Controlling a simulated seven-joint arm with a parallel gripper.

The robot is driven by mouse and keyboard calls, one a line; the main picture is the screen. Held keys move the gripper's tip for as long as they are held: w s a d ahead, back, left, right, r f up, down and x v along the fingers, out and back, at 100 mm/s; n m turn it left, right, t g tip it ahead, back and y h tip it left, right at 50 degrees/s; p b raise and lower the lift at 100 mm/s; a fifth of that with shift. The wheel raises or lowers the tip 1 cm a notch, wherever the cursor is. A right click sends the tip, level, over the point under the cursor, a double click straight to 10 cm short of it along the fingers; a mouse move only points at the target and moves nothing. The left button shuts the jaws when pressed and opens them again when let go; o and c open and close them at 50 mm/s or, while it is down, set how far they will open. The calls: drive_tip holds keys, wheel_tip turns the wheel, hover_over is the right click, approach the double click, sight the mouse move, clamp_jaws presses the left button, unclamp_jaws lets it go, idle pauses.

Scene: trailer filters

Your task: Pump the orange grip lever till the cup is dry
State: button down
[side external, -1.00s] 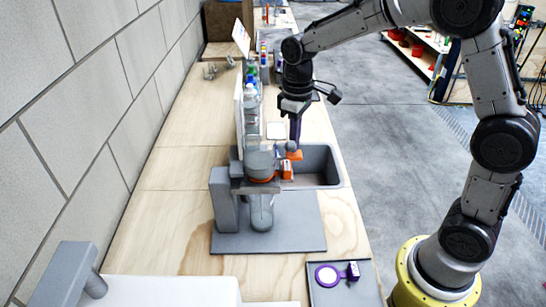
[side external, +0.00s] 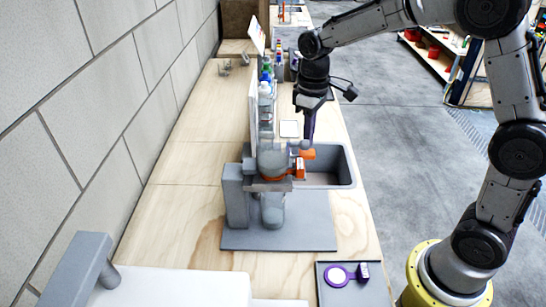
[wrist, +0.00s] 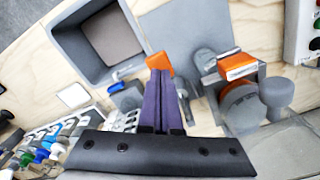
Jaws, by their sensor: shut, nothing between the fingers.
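The pump stand (side external: 237,195) is grey, with an orange ring (side external: 272,178) around its body and a clear vessel (side external: 273,210) below. A grey, cup-like part (side external: 271,160) sits on top; its contents cannot be made out. One orange block (side external: 307,154) is at the sink side, and it also shows just past my fingertips in the wrist view (wrist: 159,63). A second orange block (wrist: 237,66) with a pale edge is farther right there. My gripper (side external: 306,144) points down, its purple fingers shut and empty. The tips are close to the first block; contact cannot be told.
A grey sink basin (side external: 325,180) lies right of the stand. Several bottles (side external: 265,90) line a white panel behind it. A tray (side external: 355,290) with a purple ring is at the front right. The wall bounds the counter on the left; bare wood (side external: 185,165) is beside the stand.

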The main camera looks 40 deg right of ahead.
sight(307, 152)
idle(0.4)
idle(2.4)
drive_tip(key=shift+f, duration=0.1)
idle(1.1)
drive_tip(key=shift+f, duration=3.15)
drive_tip(key=shift+r, duration=3.25)
